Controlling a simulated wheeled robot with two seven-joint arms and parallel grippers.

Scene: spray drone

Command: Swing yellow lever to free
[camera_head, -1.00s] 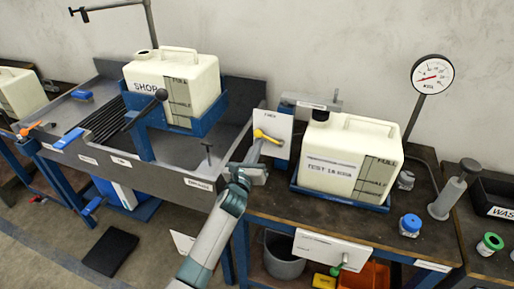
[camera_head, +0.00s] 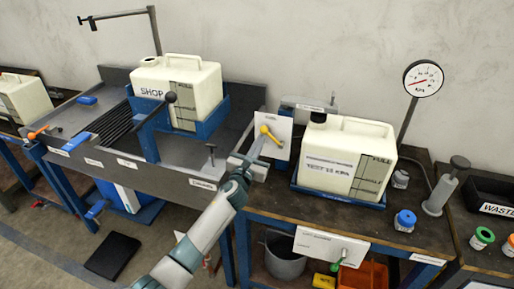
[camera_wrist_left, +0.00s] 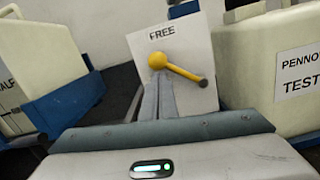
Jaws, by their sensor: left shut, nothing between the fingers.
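The yellow lever (camera_head: 268,133) is mounted on an upright white plate (camera_head: 286,133) beside the test tank. My left gripper (camera_head: 259,148) is shut and empty in front of the plate. In the left wrist view its fingertips (camera_wrist_left: 158,82) are just below the hub, left of the lever's arm; I cannot tell whether they touch it. My right gripper is not in view.
A cream test tank (camera_head: 344,157) stands right of the plate, and the cream SHOP tank (camera_head: 178,92) stands left in a blue holder. A gauge (camera_head: 423,79), a blue-capped jar (camera_head: 404,220) and a pump-like cylinder (camera_head: 439,194) are farther right. A grey bucket (camera_head: 284,258) sits below.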

